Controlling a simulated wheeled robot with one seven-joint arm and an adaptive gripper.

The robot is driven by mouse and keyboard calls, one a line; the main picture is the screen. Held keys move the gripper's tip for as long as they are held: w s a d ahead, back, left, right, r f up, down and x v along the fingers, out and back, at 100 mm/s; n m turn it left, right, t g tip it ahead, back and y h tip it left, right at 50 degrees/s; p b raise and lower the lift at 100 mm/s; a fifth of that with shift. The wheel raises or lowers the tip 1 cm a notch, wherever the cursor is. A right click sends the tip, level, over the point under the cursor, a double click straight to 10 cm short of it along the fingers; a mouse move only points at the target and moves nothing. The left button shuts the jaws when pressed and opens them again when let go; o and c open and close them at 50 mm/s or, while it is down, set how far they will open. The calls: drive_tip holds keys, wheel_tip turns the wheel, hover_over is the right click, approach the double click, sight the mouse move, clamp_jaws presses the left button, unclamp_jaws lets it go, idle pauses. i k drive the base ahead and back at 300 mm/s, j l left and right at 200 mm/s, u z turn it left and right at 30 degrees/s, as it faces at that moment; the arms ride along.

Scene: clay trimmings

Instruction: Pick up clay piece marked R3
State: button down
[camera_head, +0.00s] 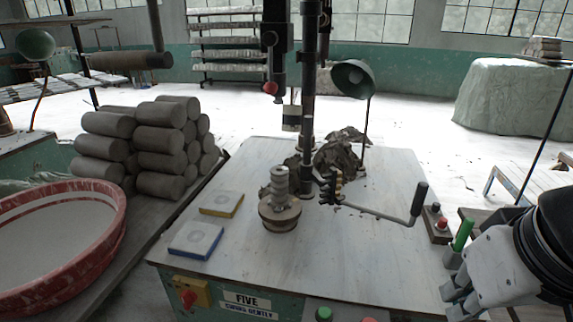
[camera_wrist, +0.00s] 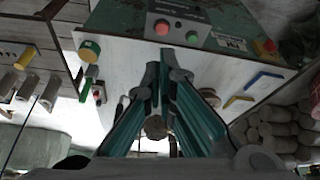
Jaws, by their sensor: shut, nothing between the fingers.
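No mark R3 is readable in either view, so I cannot tell which piece it is on. Dark crumpled lumps (camera_head: 338,158), perhaps clay, lie at the back of the worktable (camera_head: 370,250). A grey stacked piece (camera_head: 280,185) stands on a round brown base (camera_head: 281,215) mid-table. Many grey cylinders (camera_head: 160,140) are piled at the left. My gripper (camera_wrist: 163,62) is shut and empty in the wrist view, its fingertips together. A brown roundish thing (camera_wrist: 155,127) shows between its finger links. In the head view my arm is at the lower right, beside the table.
A dark post rises from the table's back, with a crank handle (camera_head: 417,204) reaching right. A green lamp (camera_head: 352,79) stands behind. Two flat framed tiles, blue (camera_head: 195,240) and yellow (camera_head: 221,204), lie at the left. A red-rimmed basin (camera_head: 112,232) is far left. The table's front middle is clear.

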sight(279, 184)
drive_tip(key=i+j, duration=0.15)
drive_tip(key=j, duration=0.2)
drive_tip(key=i+j, duration=0.15)
drive_tip(key=j, duration=0.2)
drive_tip(key=i+j, duration=0.15)
drive_tip(key=j, duration=0.15)
drive_tip(key=i+j, duration=0.15)
drive_tip(key=j, duration=0.2)
drive_tip(key=i+j, duration=0.15)
drive_tip(key=j, duration=0.2)
drive_tip(key=i+j, duration=0.15)
drive_tip(key=i, duration=0.15)
